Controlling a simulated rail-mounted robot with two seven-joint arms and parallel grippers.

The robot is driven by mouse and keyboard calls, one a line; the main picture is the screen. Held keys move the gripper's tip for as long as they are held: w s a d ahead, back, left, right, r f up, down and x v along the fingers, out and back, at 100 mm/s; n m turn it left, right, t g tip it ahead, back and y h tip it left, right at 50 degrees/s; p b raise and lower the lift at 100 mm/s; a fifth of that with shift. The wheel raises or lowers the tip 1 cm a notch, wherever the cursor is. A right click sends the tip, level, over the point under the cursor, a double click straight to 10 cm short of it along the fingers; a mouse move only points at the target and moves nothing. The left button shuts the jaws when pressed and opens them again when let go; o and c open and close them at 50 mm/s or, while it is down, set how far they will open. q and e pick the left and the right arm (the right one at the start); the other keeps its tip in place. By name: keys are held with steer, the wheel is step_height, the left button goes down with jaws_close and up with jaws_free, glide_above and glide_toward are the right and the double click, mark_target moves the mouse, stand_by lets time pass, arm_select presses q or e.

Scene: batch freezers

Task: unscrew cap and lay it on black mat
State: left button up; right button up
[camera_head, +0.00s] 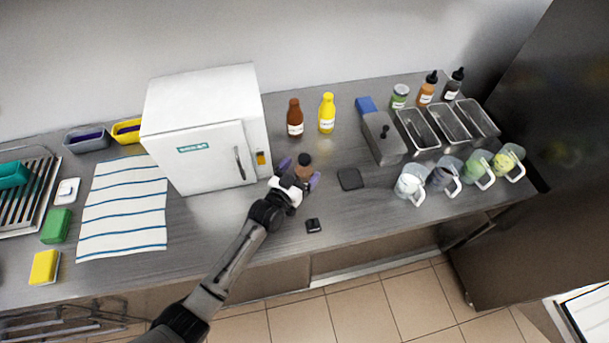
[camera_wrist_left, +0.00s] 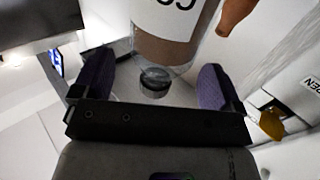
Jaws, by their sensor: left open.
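A gap shows at each side, so nothing is gripped. The dark end there (camera_wrist_left: 153,93) looks like the cap. The black mat (camera_head: 350,179) lies bare to the right. My right gripper is not in view.
The white freezer (camera_head: 195,130) stands close left of the gripper. Red (camera_head: 295,118) and yellow (camera_head: 327,113) bottles stand behind. A small black object (camera_head: 313,226) lies near the front edge. Several pitchers and metal bins (camera_head: 418,129) fill the right. Counter around the mat is clear.

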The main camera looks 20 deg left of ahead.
arm_select(q)
steer(key=shift+w+d, duration=0.25)
steer(key=shift+w, duration=0.95)
steer(key=c, duration=1.5)
